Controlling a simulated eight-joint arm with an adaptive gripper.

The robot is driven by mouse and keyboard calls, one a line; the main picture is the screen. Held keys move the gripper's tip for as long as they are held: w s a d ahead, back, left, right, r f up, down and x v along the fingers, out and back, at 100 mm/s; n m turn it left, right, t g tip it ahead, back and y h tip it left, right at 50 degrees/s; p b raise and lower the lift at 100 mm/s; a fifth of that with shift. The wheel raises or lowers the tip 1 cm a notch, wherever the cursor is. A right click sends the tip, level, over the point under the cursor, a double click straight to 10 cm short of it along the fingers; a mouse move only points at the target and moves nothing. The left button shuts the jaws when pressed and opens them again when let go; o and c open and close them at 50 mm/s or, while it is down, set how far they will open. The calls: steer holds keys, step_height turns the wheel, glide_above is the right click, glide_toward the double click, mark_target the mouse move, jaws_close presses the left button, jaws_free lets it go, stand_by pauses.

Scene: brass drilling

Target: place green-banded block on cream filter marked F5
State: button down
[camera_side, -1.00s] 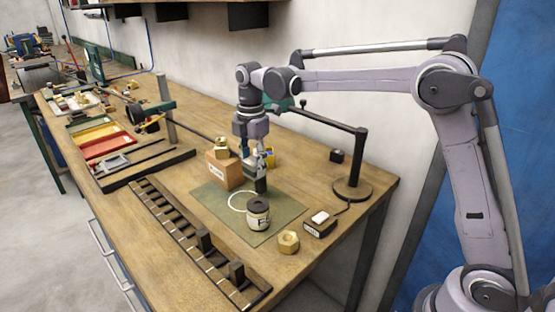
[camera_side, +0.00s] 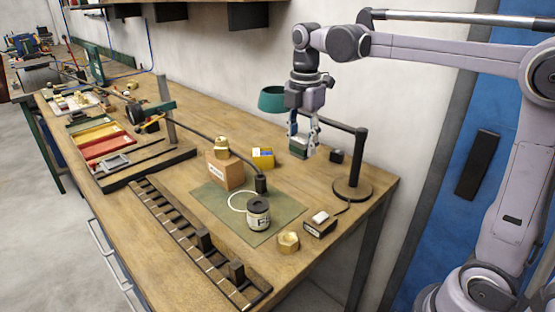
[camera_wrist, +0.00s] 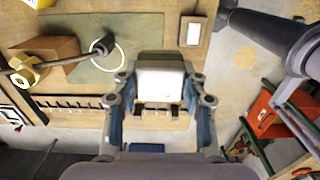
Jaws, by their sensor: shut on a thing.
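My gripper (camera_side: 304,142) is raised above the back right of the bench, near the lamp stand. It is shut on a block with green on its side (camera_side: 298,149). In the wrist view, the pale face of the held block (camera_wrist: 160,82) fills the space between the fingers. The cream filter (camera_side: 258,214), a short cylinder with a dark top, stands upright on the green mat (camera_side: 280,207). Its dark marking is too small to read fully. My gripper is apart from the filter, up and to its right in the side view.
A cardboard box (camera_side: 225,173) with a brass nut (camera_side: 221,147) on top stands left of the mat. A black-tipped curved arm (camera_side: 261,184) reaches over it.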

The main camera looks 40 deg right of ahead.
steer(key=w+a+f, duration=0.1)
steer(key=a+f, duration=0.1)
steer(key=a, duration=0.1)
steer(key=w+a+f, duration=0.1)
steer(key=a+f, duration=0.1)
steer(key=a, duration=0.2)
steer(key=w+a+f, duration=0.2)
steer(key=a+f, duration=0.1)
steer(key=shift+w+a, duration=0.1)
steer(key=shift+a, duration=0.2)
steer(key=shift+f, duration=1.9)
steer(key=shift+f, duration=0.2)
steer(key=c, duration=0.7)
jaws_free()
steer(key=shift+c, duration=0.2)
steer(key=shift+r, duration=0.1)
step_height(320, 180, up, 12)
steer(key=s+d+f+m+t, duration=0.3)
steer(key=s+f+m, duration=0.2)
steer(key=s+m, duration=0.3)
steer(key=s+d+f+m+t, duration=0.4)
steer(key=s+m, duration=0.4)
steer(key=m, duration=0.2)
steer(key=shift+s+d+f, duration=0.25)
steer(key=shift+s+f, duration=0.15)
steer(key=shift+f, duration=0.3)
